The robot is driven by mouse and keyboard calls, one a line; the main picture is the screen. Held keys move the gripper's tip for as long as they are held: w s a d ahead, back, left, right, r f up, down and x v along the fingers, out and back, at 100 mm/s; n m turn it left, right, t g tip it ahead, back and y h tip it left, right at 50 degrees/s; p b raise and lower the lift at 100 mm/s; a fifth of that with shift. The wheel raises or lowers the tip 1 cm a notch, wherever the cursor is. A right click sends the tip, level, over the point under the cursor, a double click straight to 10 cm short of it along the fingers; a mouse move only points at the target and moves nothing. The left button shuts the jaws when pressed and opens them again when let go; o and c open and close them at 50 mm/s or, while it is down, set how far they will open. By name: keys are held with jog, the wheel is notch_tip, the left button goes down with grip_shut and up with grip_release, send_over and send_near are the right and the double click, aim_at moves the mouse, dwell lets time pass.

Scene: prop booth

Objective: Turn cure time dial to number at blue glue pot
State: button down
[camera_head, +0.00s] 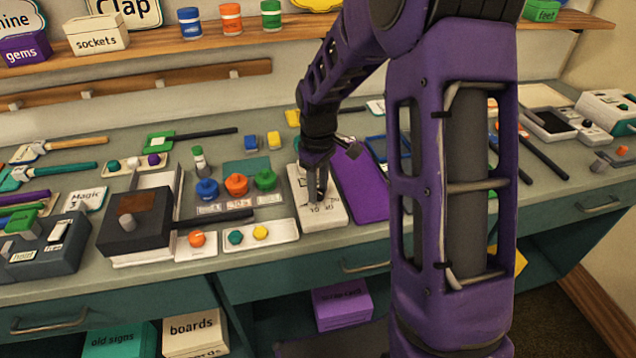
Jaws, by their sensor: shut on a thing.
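The blue glue pot (207,189) stands left of the orange pot (237,185) and the green pot (265,180) on the bench. A small white label (208,209) lies in front of the blue pot; its number is too small to read. The white cure time dial box (332,214) lies right of the pots, with dark numbers around its face, only partly readable. My gripper (317,195) points down over the box and is shut on the dial knob. The fingers hide most of the knob, so its pointing direction cannot be told.
A purple board (362,185) lies just right of the dial box. A white tray (285,237) with a teal and a yellow piece sits at its left front. A dark box with a long handle (136,225) stands further left. My arm hides part of the bench at right.

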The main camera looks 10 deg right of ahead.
jog(key=n+p, duration=0.1)
jog(key=n, duration=0.3)
jog(key=shift+r, duration=0.1)
jog(key=shift+n, duration=2.1)
jog(key=c, duration=0.5)
grip_release()
notch_tip(320, 180, up, 17)
jog(key=shift+r, duration=0.15)
